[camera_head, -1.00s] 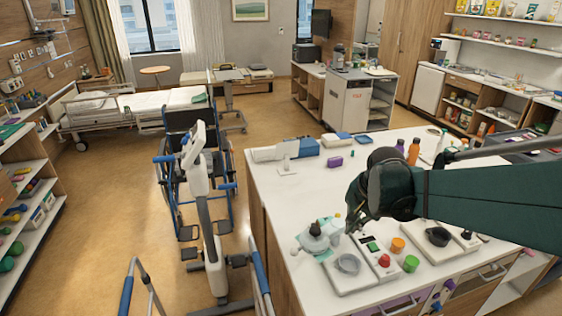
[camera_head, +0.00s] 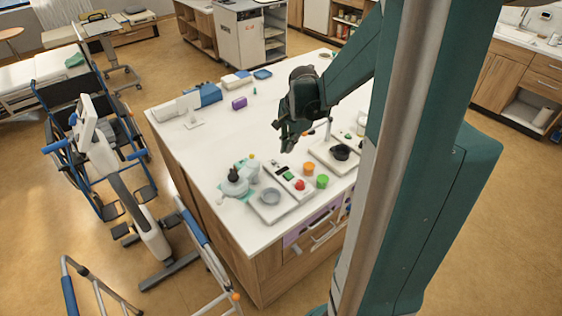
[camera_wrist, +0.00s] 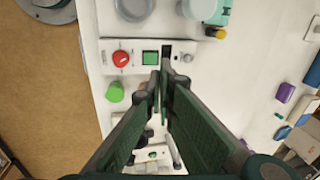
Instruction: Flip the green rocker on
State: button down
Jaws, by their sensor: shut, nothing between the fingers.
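The green rocker (camera_head: 288,176) is a small green square on a narrow light panel on the counter, beside a red knob (camera_head: 300,185). In the wrist view, the green rocker (camera_wrist: 150,58) sits between the red knob (camera_wrist: 120,58) and a black part (camera_wrist: 167,48) of the panel (camera_wrist: 135,45). My gripper (camera_head: 287,142) is shut and empty above the counter, behind the panel in the head view. In the wrist view, my gripper (camera_wrist: 161,76) has its tips close together just below the rocker and black part. Contact with the panel cannot be told. The rocker's tilt is too small to read.
An orange cup (camera_head: 309,169) and a green cup (camera_head: 322,181) stand right of the panel. A black bowl (camera_head: 341,152) stands further right. The counter (camera_head: 225,135) behind is mostly clear.

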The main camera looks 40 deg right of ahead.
aim_at(286, 174)
jog(key=shift+d, duration=0.4)
jog(key=shift+f, duration=0.2)
jog(key=shift+w+f, duration=0.45)
jog(key=shift+f, duration=1.8)
jog(key=shift+w+f, duration=0.45)
jog(key=shift+f, duration=1.8)
jog(key=shift+w+f, duration=0.45)
jog(key=shift+f, duration=1.8)
jog(key=shift+w+f+g+b, duration=0.3)
jog(key=shift+f+g+b, duration=0.3)
jog(key=shift+b, duration=0.2)
jog(key=shift+r, duration=0.15)
jog(key=shift+s+r, duration=0.1)
jog(key=shift+s, duration=0.2)
jog(key=shift+s+r, duration=0.15)
jog(key=shift+s, duration=0.3)
